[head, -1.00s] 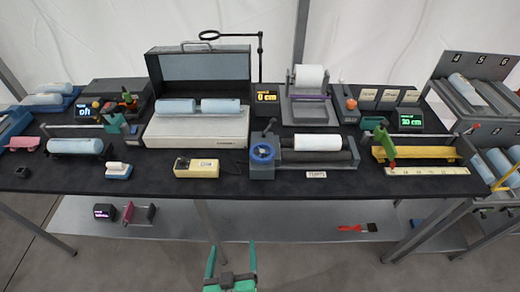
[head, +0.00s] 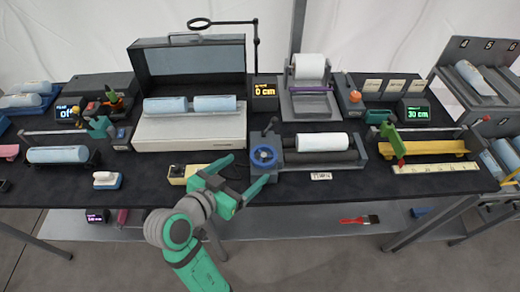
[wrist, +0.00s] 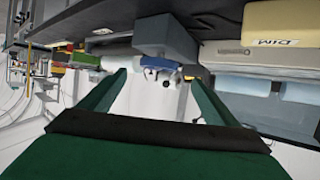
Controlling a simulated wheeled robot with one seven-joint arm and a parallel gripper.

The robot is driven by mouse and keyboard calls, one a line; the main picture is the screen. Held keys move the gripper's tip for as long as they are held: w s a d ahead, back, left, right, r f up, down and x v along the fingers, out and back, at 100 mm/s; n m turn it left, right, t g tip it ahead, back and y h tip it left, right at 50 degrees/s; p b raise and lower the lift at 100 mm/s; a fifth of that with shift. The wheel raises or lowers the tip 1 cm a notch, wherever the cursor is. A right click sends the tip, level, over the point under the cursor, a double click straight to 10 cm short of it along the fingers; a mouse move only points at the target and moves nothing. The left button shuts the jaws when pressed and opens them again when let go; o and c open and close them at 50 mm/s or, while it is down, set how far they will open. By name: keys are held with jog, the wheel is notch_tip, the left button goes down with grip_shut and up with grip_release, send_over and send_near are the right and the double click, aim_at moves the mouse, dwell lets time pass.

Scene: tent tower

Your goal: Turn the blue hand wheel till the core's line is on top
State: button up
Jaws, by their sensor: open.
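The blue hand wheel (head: 264,156) is on the left end of a grey roller stand (head: 340,163), facing the front. A white core (head: 322,142) lies level across the stand's dark rollers. I cannot make out a line on the core. My green gripper (head: 249,169) is open and empty, in front of and to the left of the wheel. Its right finger is close below the wheel in the picture; I cannot tell whether they touch.
A yellow box (head: 178,172) is partly hidden behind my gripper; it also shows in the wrist view (wrist: 284,27). A label plate (head: 321,176) lies in front of the stand. A magnifier on a post (head: 256,50) stands behind. A yellow trough (head: 435,149) is to the right.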

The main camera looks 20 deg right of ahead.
aim_at(260, 159)
jog(key=x, duration=1)
jog(key=shift+w+d+f, duration=0.1)
jog(key=shift+d+f, duration=0.05)
jog(key=shift+d, duration=0.25)
jog(key=shift+a, duration=0.1)
jog(key=c, duration=1)
